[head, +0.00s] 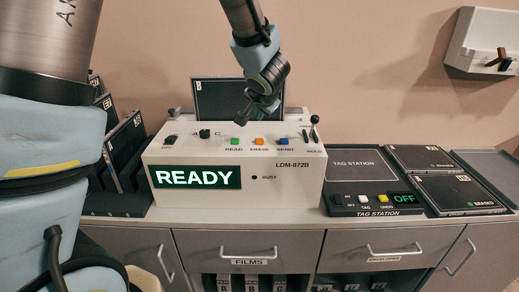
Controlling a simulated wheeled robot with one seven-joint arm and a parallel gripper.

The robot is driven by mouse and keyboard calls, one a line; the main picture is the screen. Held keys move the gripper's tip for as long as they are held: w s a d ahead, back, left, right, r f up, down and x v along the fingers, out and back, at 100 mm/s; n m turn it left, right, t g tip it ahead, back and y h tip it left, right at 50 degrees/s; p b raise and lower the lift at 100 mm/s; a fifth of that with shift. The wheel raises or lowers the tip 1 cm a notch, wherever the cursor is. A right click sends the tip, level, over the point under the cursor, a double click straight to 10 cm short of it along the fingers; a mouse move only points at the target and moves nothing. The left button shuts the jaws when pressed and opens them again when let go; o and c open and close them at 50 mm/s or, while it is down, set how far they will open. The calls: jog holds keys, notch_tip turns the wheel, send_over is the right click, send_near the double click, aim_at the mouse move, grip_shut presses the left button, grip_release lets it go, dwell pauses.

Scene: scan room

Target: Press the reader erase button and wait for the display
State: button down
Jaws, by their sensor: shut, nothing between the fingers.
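The reader (300,180) is a white console marked LDM-872B on the counter. The orange ERASE button (259,140) is on its top, between the green READ button (235,141) and the blue SEND button (283,141). The front display (197,177) shows READY in white letters on dark green. The BUSY lamp (254,177) is dark. My gripper (242,119) is shut and empty, with its dark tip pointing down above the READ and ERASE buttons, apart from them.
A dark plate (207,98) stands upright behind the reader. A lever (314,128) marked HOLD rises at its right end. Dark cassettes stand in a rack (120,204) at left. The tag station (376,199) and flat erased cassettes (456,195) lie at right.

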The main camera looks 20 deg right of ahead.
aim_at(259, 142)
notch_tip(259, 142, down, 4)
jog(key=b, duration=0.2)
jog(key=shift+r+b, duration=0.15)
jog(key=shift+b, duration=0.15)
jog(key=shift+f+b, duration=0.3)
jog(key=shift+f, duration=0.3)
jog(key=shift+f, duration=0.2)
dwell(1.1)
jog(key=shift+f, duration=0.2)
jog(key=shift+f, duration=0.55)
dwell(0.6)
jog(key=shift+r, duration=0.15)
dwell(0.3)
jog(key=shift+r+p, duration=0.85)
jog(key=shift+p, duration=0.4)
